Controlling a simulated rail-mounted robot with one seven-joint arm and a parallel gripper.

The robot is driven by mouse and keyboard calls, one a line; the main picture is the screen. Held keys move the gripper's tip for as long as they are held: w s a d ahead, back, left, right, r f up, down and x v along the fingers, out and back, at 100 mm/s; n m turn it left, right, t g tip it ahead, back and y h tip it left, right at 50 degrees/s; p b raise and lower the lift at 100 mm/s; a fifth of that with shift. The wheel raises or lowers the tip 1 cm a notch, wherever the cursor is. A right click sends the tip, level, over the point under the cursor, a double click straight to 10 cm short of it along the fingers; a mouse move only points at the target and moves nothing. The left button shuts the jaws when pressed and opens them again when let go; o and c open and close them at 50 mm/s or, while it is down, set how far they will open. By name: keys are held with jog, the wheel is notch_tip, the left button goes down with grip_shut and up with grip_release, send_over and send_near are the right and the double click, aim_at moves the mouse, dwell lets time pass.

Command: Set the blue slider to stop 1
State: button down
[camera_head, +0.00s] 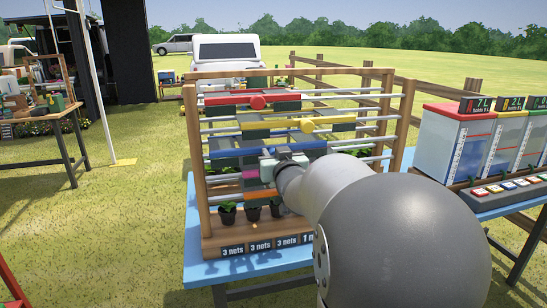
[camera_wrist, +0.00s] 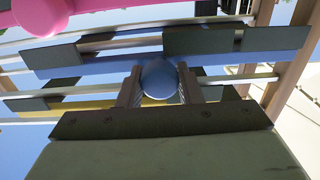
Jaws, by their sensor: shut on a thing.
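The wooden rack (camera_head: 192,150) holds several sliders on horizontal metal rods. The blue slider (camera_head: 308,147) is a long blue bar on the middle rods, with dark plates along it. In the wrist view the blue slider (camera_wrist: 105,64) runs across the picture, and its round blue knob (camera_wrist: 158,80) sits between my two fingers. My gripper (camera_wrist: 158,88) is shut on this knob. In the head view my gripper (camera_head: 268,167) is at the front of the rack, partly hidden by my arm. The stop marks for the blue slider cannot be made out.
The red slider (camera_head: 257,102) and yellow slider (camera_head: 307,125) are above the blue one; the pink slider (camera_head: 250,173) and orange slider (camera_head: 262,195) are below. Small potted plants (camera_head: 227,213) stand at the rack's foot on a blue table (camera_head: 212,270). Clear tanks (camera_head: 455,145) stand at right.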

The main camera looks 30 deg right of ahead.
jog(key=shift+a, duration=0.25)
jog(key=c, duration=1)
grip_release()
jog(key=shift+w+a, duration=0.1)
jog(key=shift+c, duration=0.2)
jog(key=shift+s, duration=0.25)
jog(key=v, duration=1.1)
jog(key=shift+s, duration=0.3)
